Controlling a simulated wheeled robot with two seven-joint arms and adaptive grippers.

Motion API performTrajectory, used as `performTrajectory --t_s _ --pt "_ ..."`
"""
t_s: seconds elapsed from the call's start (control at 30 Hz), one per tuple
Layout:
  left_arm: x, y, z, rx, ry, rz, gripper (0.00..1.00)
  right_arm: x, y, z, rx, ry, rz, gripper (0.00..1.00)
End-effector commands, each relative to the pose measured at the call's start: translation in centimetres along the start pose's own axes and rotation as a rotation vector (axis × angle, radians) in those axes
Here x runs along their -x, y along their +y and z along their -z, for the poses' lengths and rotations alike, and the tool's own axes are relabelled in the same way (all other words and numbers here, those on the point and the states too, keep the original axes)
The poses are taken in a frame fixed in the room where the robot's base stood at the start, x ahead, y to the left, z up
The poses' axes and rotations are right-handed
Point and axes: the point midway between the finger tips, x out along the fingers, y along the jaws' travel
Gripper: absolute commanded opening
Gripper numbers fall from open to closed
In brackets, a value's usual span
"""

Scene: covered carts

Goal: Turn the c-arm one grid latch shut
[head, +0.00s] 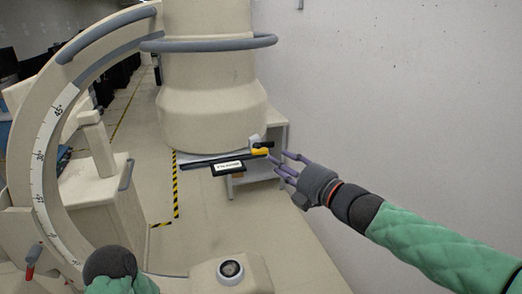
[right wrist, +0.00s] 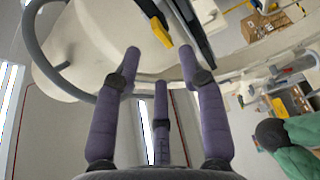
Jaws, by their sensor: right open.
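The latch (head: 261,150) is a small yellow piece with a black part. It sits at the right end of a dark bar (head: 205,160) under the big cream c-arm housing (head: 210,110). A black plate with a white label (head: 228,168) hangs just below the bar. In the right wrist view the yellow latch (right wrist: 161,31) shows at the top, beyond the fingertips. My right gripper (head: 281,163) is open and empty, its purple fingers pointing at the latch from the right, seemingly a little apart from it. My left gripper is not in view.
A pale shelf unit (head: 275,165) stands behind the latch by the wall (head: 400,90). The curved c-arm with a degree scale (head: 42,150) fills the left. A grey ring rail (head: 210,44) circles the housing. Floor (head: 270,220) below the latch is clear.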

Motion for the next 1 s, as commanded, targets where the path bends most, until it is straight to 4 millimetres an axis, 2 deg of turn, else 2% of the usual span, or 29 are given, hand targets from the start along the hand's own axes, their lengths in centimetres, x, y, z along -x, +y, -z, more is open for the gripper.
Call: performTrajectory --t_s 0.03,0.2,0.4,0.6,0.87,1.0 --pt "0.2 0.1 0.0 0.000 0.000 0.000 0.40 -1.1 0.0 0.1 -0.001 0.003 0.002 0.41" --pt "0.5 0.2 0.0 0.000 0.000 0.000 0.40 -4.1 0.1 0.1 -0.003 0.002 0.001 0.41" --pt "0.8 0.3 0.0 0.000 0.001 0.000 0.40 -6.5 0.1 0.0 -0.002 0.000 0.001 0.41" --pt "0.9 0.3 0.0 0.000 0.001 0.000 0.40 -7.4 0.0 0.0 -0.002 -0.001 0.001 0.41" --pt "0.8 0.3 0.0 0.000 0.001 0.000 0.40 -7.4 0.0 0.0 -0.002 -0.001 0.000 0.41" --pt "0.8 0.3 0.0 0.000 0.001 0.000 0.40 -7.4 0.0 0.0 -0.002 -0.001 0.000 0.02"
